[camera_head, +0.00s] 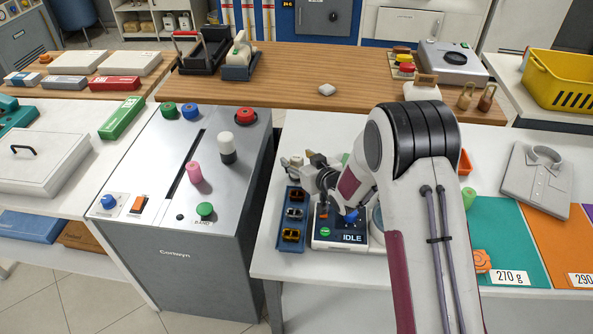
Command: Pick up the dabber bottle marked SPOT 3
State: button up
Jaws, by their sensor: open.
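I cannot read a SPOT 3 mark anywhere in the camera_head view, and I cannot tell which thing is that dabber bottle. A small pale green upright piece (469,197) stands right of my arm and could be a bottle. My gripper (291,162) is open above the left part of the white table, behind the blue tray. My wrist and arm cover much of the table around it. A bit of green shows behind the wrist, too hidden to name. I see nothing held between the fingers.
A blue tray (281,229) with several small items and a device reading IDLE (349,240) stand close below my gripper. The grey Conwyn console (175,262) with upright knobs is to the left. A folded shirt (537,180) and coloured mats (506,228) lie right.

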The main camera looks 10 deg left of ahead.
dwell(0.4)
grip_shut()
jog(key=shift+r, duration=0.15)
notch_tip(320, 180, up, 10)
dwell(0.8)
dwell(0.5)
